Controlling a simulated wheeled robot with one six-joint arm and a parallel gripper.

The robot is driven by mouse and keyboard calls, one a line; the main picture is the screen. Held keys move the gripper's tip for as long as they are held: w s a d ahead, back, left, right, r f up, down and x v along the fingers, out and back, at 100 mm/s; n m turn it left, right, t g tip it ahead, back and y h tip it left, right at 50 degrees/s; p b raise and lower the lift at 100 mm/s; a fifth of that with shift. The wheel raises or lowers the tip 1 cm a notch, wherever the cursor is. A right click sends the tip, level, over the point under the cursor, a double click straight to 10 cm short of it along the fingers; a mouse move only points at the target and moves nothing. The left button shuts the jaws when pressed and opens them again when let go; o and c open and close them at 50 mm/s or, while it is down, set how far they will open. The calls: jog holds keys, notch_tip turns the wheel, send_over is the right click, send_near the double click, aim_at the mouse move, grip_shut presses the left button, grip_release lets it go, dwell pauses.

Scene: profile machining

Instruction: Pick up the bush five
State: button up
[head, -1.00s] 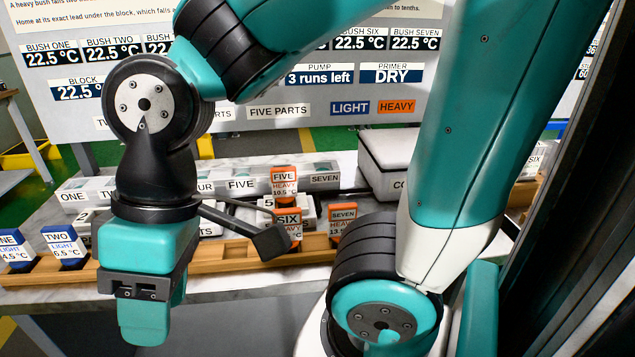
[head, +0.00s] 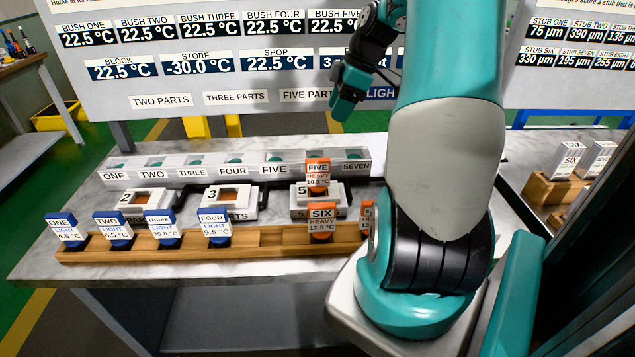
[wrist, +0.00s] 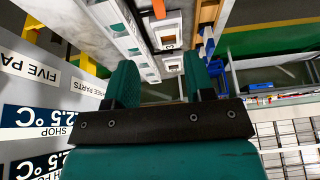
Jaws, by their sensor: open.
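A rack marked FIVE (head: 275,169) is part of the clear back row, with a small green piece showing in it; I take that piece as bush five but cannot be sure. An orange-topped block marked FIVE HEAVY 10.5 °C (head: 317,177) stands at the white holder numbered 5 (head: 300,201), in front of that row. My gripper (head: 347,98) is raised above and behind the row, near the board, apart from both. In the wrist view my gripper (wrist: 161,82) is open with nothing between its fingers.
A wooden rail (head: 265,240) along the front holds blue blocks ONE to FOUR and orange SIX (head: 321,222). White holders 2 (head: 146,200) and 3 (head: 230,203) stand behind it. The sign board (head: 200,90) rises close behind my gripper. My arm hides the right side.

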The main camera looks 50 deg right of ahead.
aim_at(319, 159)
jog(key=p+x, duration=0.1)
jog(key=x, duration=0.7)
jog(key=d+p+x, duration=0.1)
jog(key=x, duration=0.2)
jog(key=shift+a+f+p, duration=0.15)
jog(key=shift+f+p, duration=0.2)
jog(key=shift+f, duration=0.2)
jog(key=shift+a+f+p, duration=0.25)
jog(key=shift+f+p, duration=0.25)
jog(key=shift+f, duration=0.05)
jog(key=p+x, duration=0.1)
jog(key=x, duration=0.3)
jog(key=shift+f, duration=0.1)
jog(key=shift+d, duration=0.1)
jog(key=shift+c, duration=0.5)
grip_shut()
